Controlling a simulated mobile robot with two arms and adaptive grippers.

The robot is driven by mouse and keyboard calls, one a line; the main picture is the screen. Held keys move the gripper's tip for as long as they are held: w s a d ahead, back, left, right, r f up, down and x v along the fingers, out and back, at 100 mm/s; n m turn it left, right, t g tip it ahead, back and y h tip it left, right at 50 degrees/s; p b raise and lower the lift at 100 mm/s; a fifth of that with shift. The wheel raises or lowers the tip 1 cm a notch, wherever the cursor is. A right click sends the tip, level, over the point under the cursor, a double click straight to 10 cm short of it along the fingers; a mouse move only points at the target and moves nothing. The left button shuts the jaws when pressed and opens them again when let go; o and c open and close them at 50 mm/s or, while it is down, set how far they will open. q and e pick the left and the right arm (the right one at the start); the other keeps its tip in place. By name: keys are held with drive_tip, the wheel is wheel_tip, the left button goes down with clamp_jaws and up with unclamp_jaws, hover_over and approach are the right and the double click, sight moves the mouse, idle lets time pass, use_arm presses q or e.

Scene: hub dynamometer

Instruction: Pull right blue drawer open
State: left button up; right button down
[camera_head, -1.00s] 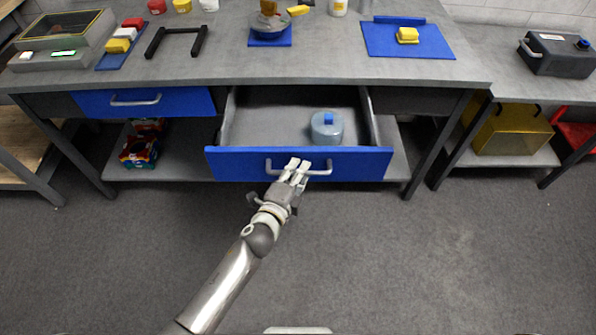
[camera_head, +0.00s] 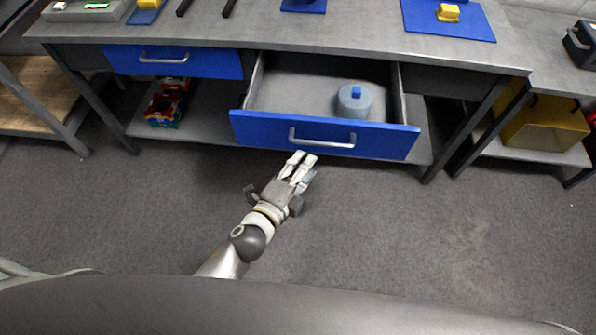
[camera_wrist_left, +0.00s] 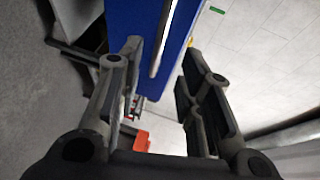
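The right blue drawer (camera_head: 385,143) stands pulled out under the bench, its grey inside visible from above. Its silver handle (camera_head: 322,145) is on the front. A clear round container with a blue knob (camera_head: 355,103) sits inside the drawer. My left gripper (camera_head: 304,158) is just below and in front of the handle, apart from it. In the left wrist view its fingers (camera_wrist_left: 163,58) are spread with nothing held. The drawer's blue front (camera_wrist_left: 187,28) and the handle bar (camera_wrist_left: 163,38) show beyond the fingertips. My right gripper is not in view.
The left blue drawer (camera_head: 180,62) is shut. A lower shelf (camera_head: 205,128) holds a colourful object (camera_head: 166,108). The worktop (camera_head: 345,30) carries blue mats and small parts. A yellow bin (camera_head: 543,125) stands at the right. The floor in front is clear.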

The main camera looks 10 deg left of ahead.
use_arm(q)
drive_tip(key=shift+v, duration=1.1)
drive_tip(key=s+a+f+n+g+y, duration=0.2)
drive_tip(key=s+a+f+n, duration=0.15)
drive_tip(key=f, duration=0.65)
drive_tip(key=s+a+f+n+g+y, duration=0.1)
drive_tip(key=s+a+f+n+g, duration=0.25)
drive_tip(key=f, duration=0.65)
drive_tip(key=s+a+f+n+g+y, duration=0.1)
drive_tip(key=s+a+f+n+y, duration=0.2)
drive_tip(key=f, duration=0.7)
drive_tip(key=s+a+f+n+g, duration=0.2)
drive_tip(key=s+a+f+n, duration=0.1)
drive_tip(key=s, duration=0.5)
drive_tip(key=s+a+f+n+g, duration=0.2)
drive_tip(key=s+f, duration=0.4)
drive_tip(key=s, duration=0.3)
drive_tip(key=s+a+f+n+g, duration=0.3)
drive_tip(key=s+f+n, duration=0.1)
drive_tip(key=s, duration=0.4)
drive_tip(key=shift+s+a+f+p, duration=0.25)
drive_tip(key=shift+s+a+p, duration=0.05)
drive_tip(key=shift+s+a, duration=0.1)
